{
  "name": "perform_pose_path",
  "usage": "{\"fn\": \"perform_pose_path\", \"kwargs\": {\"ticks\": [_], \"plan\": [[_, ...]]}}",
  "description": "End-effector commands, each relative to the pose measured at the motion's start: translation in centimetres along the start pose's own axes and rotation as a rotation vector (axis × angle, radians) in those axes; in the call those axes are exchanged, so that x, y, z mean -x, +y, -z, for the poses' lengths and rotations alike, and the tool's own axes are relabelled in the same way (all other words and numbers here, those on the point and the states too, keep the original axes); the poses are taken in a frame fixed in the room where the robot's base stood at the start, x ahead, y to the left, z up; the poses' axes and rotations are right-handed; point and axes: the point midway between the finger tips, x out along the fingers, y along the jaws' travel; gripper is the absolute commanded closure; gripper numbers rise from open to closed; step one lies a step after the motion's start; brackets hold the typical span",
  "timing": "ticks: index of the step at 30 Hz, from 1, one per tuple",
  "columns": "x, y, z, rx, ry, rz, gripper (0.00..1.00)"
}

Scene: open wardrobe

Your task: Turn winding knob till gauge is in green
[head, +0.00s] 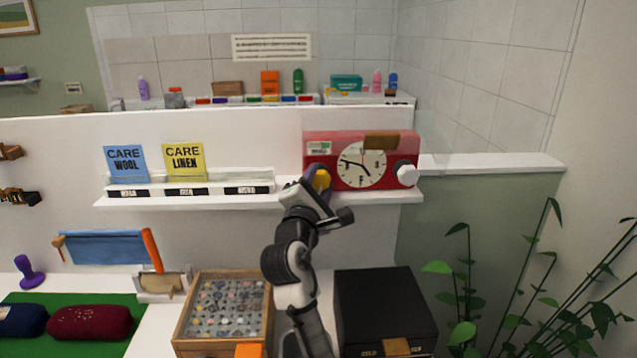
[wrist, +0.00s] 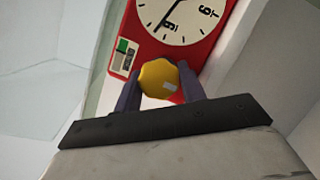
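A red clock box (head: 345,146) with a white dial stands on the white shelf; it also shows in the wrist view (wrist: 150,48). A yellow faceted knob (wrist: 158,75) sits on its front left and shows in the head view (head: 322,180), partly hidden by my gripper. My gripper (wrist: 160,82) has one dark finger on each side of this knob, seemingly touching both sides. A small gauge (wrist: 121,57) with a green patch lies above left of the knob; its pointer is too small to read. In the head view the gauge (head: 319,148) is a pale label.
A white round knob (head: 407,174) sticks out at the clock's right. Blue and yellow care cards (head: 184,162) stand on the shelf (head: 240,202) to the left. Below are a glass-topped wooden case (head: 178,335) and a black box (head: 385,300); a plant is at right.

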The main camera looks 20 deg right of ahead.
Motion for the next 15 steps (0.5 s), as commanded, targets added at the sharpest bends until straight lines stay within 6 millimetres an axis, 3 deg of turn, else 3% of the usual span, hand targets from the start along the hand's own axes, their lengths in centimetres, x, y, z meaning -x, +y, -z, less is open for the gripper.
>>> {"fn": "perform_pose_path", "kwargs": {"ticks": [5,15], "plan": [[0.00,-0.03,0.00,0.000,0.000,0.000,0.39],[0.53,-0.07,0.09,0.000,0.000,-0.002,0.39]]}}
